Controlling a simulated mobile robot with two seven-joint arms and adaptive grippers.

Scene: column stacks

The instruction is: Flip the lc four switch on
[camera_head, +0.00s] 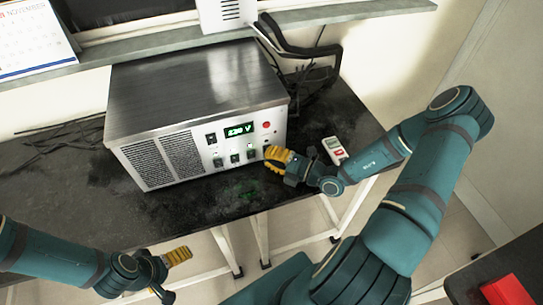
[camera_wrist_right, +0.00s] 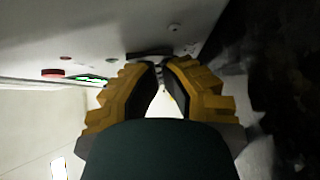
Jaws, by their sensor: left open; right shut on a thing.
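A metal power-supply box (camera_head: 195,90) stands on the dark table, with a lit green display (camera_head: 240,130) on its front panel. A row of small switches (camera_head: 235,158) runs along the panel's lower right; their labels are too small to read. My right gripper (camera_head: 268,152) is at the right end of this row, its yellow fingers shut on the rightmost switch and mostly hiding it. In the right wrist view the fingertips (camera_wrist_right: 160,66) nearly meet at a dark switch housing (camera_wrist_right: 149,55). My left gripper (camera_head: 178,274) is open and empty, in front of the table, low left.
A red button (camera_head: 266,125) sits above the switches. A small white-and-red device (camera_head: 334,149) lies on the table (camera_head: 70,210) right of the box, near my right arm. Black cables (camera_head: 305,75) lie behind it. A red object (camera_head: 508,291) is at lower right.

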